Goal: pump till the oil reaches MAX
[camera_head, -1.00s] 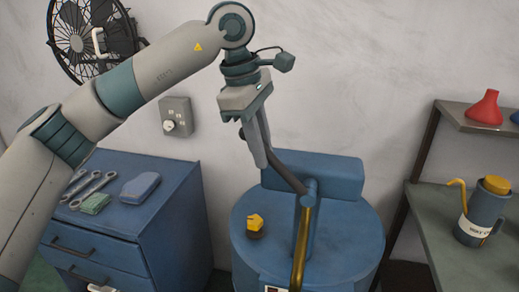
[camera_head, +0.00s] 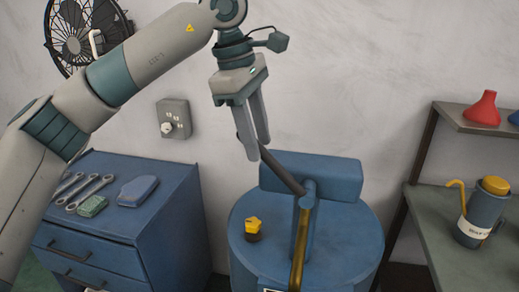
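A blue drum-shaped pump unit (camera_head: 345,235) stands at the centre, with a dark pump handle (camera_head: 282,170) slanting up to the left from a pivot on its blue post. A brass-coloured tube (camera_head: 301,245) runs down the front of the post. My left gripper (camera_head: 259,149) is at the upper part of the handle. Its fingers point down with a gap between them, and the handle passes between the tips; firm contact is not clear. The oil level and a MAX mark cannot be made out; a label at the bottom edge is cut off. My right gripper is out of view.
A yellow knob or cap (camera_head: 253,228) sits on the drum top. A blue drawer cabinet (camera_head: 140,225) with wrenches stands left. A shelf (camera_head: 435,215) at right holds an oil can (camera_head: 478,222) and, above, a red flask (camera_head: 483,108). A fan and switch box are on the wall.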

